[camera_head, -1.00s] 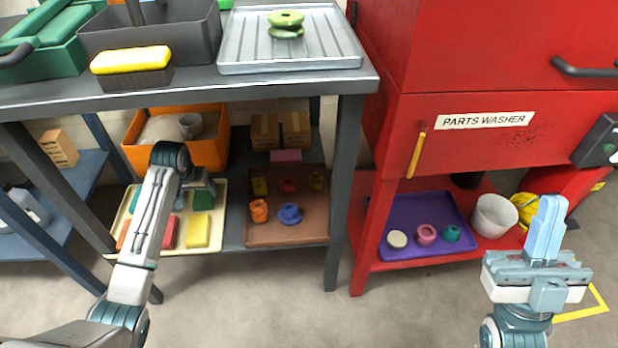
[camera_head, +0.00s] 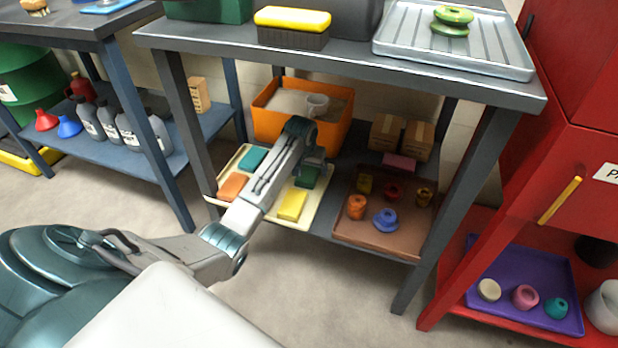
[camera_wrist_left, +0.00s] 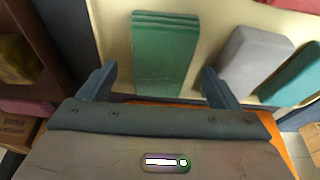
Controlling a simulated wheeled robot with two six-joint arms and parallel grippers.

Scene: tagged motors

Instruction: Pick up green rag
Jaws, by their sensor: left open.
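The green rag (camera_head: 307,177) lies folded on a cream tray (camera_head: 322,190) on the lower shelf of the grey bench. It also shows in the left wrist view (camera_wrist_left: 164,52) as a layered green block, with the spread fingers on either side of its near end. My left gripper (camera_head: 313,164) reaches in over the tray and partly covers the rag in the head view. In the left wrist view the gripper (camera_wrist_left: 158,72) is open and empty. I cannot tell the height of the fingers above the tray. My right gripper is out of view.
A grey block (camera_wrist_left: 252,62) and a teal rag (camera_wrist_left: 293,75) lie to the right in the wrist view. Yellow (camera_head: 292,205) and orange (camera_head: 232,187) rags share the tray. An orange bin (camera_head: 262,120) stands behind, a brown tray (camera_head: 375,238) to the right, the bench top above.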

